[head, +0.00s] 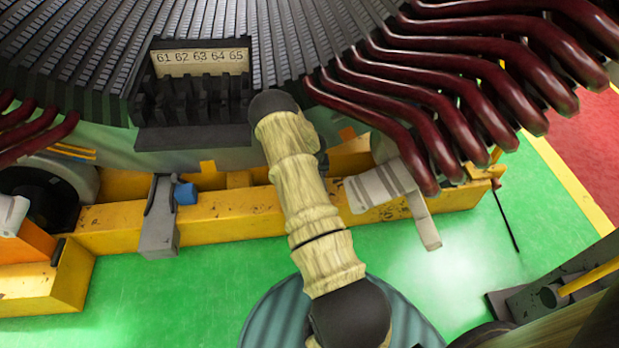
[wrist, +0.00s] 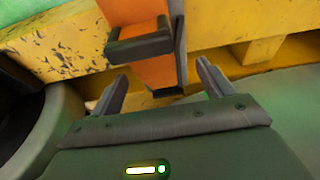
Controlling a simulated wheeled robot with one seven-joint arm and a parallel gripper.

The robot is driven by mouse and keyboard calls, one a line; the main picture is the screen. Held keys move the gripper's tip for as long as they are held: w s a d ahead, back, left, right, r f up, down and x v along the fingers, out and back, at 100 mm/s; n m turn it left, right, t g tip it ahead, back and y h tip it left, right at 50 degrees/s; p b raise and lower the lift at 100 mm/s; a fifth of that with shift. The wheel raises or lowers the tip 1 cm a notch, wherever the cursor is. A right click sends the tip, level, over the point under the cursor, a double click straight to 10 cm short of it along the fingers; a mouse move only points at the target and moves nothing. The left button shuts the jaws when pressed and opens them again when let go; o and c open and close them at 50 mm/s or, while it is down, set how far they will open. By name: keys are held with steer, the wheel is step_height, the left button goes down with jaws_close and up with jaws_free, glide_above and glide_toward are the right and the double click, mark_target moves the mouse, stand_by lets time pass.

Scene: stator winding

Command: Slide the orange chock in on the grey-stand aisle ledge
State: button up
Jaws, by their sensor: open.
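In the wrist view an orange chock (wrist: 158,72) with a dark grey handle (wrist: 139,46) stands against the scuffed yellow beam. My gripper (wrist: 162,82) is open. Its two fingers are apart, one on each side of the chock's lower end, and I cannot tell whether either touches it. An orange block (head: 33,240) with a dark handle shows at the head view's left edge, on the yellow frame. I cannot tell which surface is the grey-stand aisle ledge.
The yellow beam (head: 120,232) runs below the stator (head: 70,70). A grey bracket (head: 160,225) with a blue knob (head: 185,193) and a pale grey bracket (head: 378,186) sit along it. Dark red coil ends (head: 450,120) overhang at right. A black wheel (head: 38,195) is at left.

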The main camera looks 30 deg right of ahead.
steer(key=shift+d, duration=0.45)
steer(key=shift+f, duration=0.1)
steer(key=b+x, duration=0.3)
steer(key=x, duration=0.4)
steer(key=shift+f, duration=0.2)
